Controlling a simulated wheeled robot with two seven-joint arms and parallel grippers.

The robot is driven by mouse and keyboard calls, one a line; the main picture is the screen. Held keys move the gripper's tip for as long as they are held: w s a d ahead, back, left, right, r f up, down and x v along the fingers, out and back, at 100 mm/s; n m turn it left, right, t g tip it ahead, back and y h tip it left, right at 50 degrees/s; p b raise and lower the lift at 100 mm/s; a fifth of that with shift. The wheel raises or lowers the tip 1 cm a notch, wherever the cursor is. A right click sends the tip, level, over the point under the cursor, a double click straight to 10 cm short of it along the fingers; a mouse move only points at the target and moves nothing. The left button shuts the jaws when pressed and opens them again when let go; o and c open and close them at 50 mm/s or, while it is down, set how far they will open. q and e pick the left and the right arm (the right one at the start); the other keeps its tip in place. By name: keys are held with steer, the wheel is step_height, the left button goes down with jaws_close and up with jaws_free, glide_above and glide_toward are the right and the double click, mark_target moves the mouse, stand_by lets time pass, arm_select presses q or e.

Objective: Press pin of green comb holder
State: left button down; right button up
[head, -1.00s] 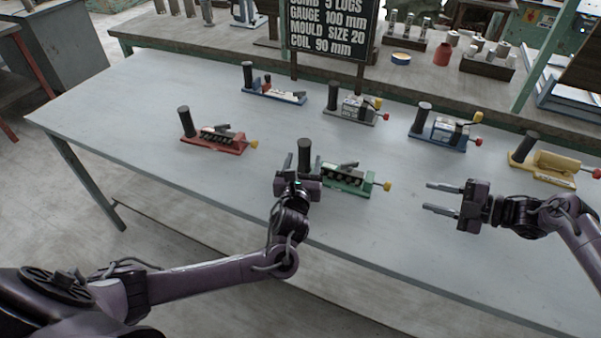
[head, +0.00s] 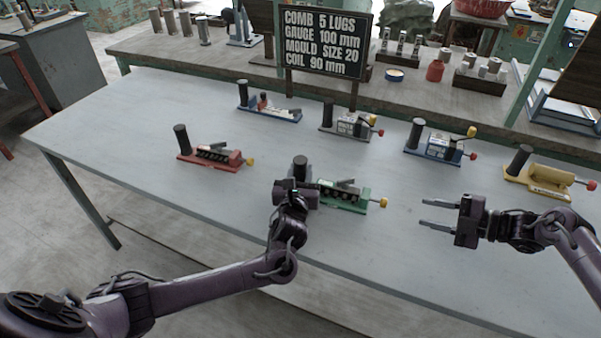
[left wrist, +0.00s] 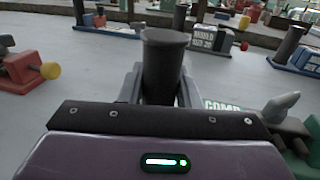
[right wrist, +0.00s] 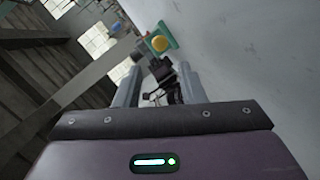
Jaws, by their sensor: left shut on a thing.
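The green comb holder (head: 345,198) lies on the grey table with its black post handle (head: 301,166) upright at its left end. A yellow pin knob (head: 383,203) sticks out of its right end. My left gripper (head: 299,182) is shut on the post; in the left wrist view the fingers flank the black post (left wrist: 163,62), with the green body (left wrist: 297,145) to the right. My right gripper (head: 424,213) is open and empty, to the right of the knob and apart from it. In the right wrist view the knob (right wrist: 160,43) shows beyond the fingers.
A red holder (head: 212,157) stands to the left. A black sign (head: 324,45) stands behind. The table front right is clear.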

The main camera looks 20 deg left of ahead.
jaws_close()
steer(key=a+n, duration=0.1)
steer(key=n, duration=0.1)
steer(key=r+n+g, duration=0.1)
steer(key=n, duration=0.2)
steer(key=a+r+n+h, duration=0.1)
steer(key=n, duration=0.2)
steer(key=shift+w+a, duration=0.35)
steer(key=shift+w, duration=0.05)
steer(key=n, duration=0.2)
steer(key=n+g, duration=0.1)
steer(key=shift+w+a+r+h, duration=0.1)
steer(key=shift+r+h, duration=0.15)
steer(key=shift+h, duration=0.15)
steer(key=n, duration=0.3)
steer(key=shift+w+r+h, duration=0.15)
steer(key=shift+r+h, duration=0.1)
steer(key=shift+h, duration=0.05)
steer(key=w+d+r+n+h, duration=0.1)
steer(key=d+n, duration=0.5)
steer(key=n, duration=0.6)
steer(key=shift+w+d+r+g+h, duration=0.2)
steer(key=shift+r+g+h, duration=0.2)
steer(key=shift+r+h, duration=0.55)
steer(key=shift+f, duration=0.2)
